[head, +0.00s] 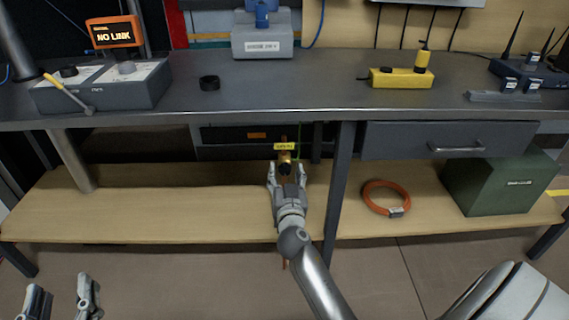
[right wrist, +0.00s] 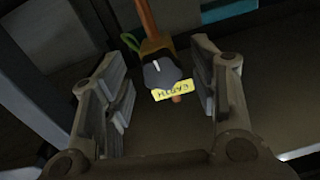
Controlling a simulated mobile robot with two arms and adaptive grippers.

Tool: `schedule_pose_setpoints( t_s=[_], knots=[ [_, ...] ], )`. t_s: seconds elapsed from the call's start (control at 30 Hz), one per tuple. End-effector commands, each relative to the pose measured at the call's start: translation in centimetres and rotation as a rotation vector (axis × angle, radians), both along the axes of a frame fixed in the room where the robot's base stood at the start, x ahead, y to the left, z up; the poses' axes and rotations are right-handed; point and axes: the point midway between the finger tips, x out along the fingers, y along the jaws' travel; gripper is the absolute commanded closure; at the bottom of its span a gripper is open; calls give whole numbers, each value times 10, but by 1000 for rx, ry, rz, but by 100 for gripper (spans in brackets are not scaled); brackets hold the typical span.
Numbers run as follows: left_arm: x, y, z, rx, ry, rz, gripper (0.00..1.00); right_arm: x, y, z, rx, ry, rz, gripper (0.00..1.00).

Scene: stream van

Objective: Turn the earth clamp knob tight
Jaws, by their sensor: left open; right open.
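The earth clamp is a brass-coloured block with a dark knob (head: 285,169) and a yellow tag (head: 284,146), below the bench's front edge. In the right wrist view the dark knob (right wrist: 160,72) has a white line. The yellow tag (right wrist: 169,90) there reads upside down, and a copper-coloured rod (right wrist: 146,18) runs behind. My right gripper (head: 287,168) is open, its fingers on either side of the knob. In the right wrist view a gap shows between each finger and the knob. My left gripper (head: 62,295) is open and empty at the bottom left, far from the clamp.
The grey bench top (head: 330,85) overhangs the clamp, and a bench leg (head: 340,185) stands just right of it. A drawer (head: 450,142) is further right. The lower shelf (head: 180,205) holds an orange cable coil (head: 375,207) and a green box (head: 500,195).

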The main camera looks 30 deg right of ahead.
Motion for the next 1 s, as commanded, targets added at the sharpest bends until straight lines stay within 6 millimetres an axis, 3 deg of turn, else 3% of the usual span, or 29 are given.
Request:
schedule_pose_setpoints(
  t_s=[0.43, 0.8, 1.0],
  knots=[
    [0, 1, -6, 7, 27, 2, 46, -2, 1, 0, 0, 0, -1, 45],
    [0, 1, -4, 6, 21, 2, 46, -2, 1, 0, 0, 0, -1, 91],
    [0, 1, -4, 6, 17, 2, 46, -2, 1, 0, -43, 27, -3, 91]
  ],
)
